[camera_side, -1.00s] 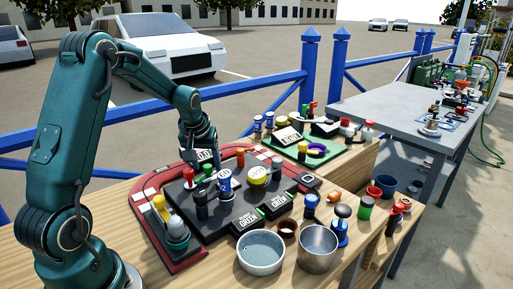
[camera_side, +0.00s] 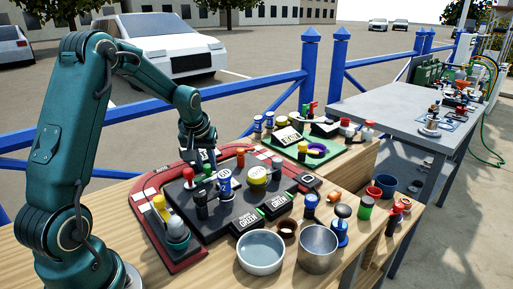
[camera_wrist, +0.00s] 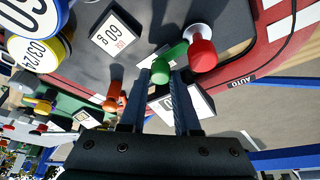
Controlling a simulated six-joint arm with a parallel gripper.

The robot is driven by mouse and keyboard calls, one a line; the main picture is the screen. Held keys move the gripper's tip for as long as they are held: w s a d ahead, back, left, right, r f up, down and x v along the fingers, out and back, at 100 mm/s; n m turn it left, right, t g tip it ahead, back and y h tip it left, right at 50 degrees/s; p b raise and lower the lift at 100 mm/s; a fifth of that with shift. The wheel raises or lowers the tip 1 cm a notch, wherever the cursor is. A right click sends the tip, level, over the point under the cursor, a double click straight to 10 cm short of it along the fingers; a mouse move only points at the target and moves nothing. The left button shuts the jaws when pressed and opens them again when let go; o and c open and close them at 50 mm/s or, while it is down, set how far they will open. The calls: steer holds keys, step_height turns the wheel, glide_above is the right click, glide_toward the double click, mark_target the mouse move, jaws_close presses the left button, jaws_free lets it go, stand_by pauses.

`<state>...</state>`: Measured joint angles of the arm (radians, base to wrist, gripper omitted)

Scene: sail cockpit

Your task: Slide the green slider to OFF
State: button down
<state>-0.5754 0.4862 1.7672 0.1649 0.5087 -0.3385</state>
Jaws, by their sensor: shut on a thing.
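The green slider's rounded green knob (camera_wrist: 160,69) sits between my fingertips in the wrist view, with a green arm reaching toward a white round base. In the side view the green knob (camera_side: 208,170) stands at the back of the dark panel. My gripper (camera_wrist: 160,78) is shut on it, pointing down over the panel's back edge; its fingers are mostly hidden in the side view. A red knob (camera_wrist: 202,56) stands close beside the green one. A white sign (camera_wrist: 180,103) lies partly behind my right finger, its text mostly hidden.
The dark panel (camera_wrist: 195,15) has a red border with an AUTO label. An orange knob (camera_wrist: 115,97), a yellow dial (camera_side: 257,175) and a blue-and-white dial (camera_side: 225,181) stand nearby. A white bowl (camera_side: 260,252) and a metal cup (camera_side: 317,246) stand in front.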

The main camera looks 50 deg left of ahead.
stand_by(0.8)
steer(key=shift+w, duration=1.5)
steer(key=c, duration=0.6)
jaws_free()
steer(key=v, duration=0.5)
steer(key=shift+r, duration=0.1)
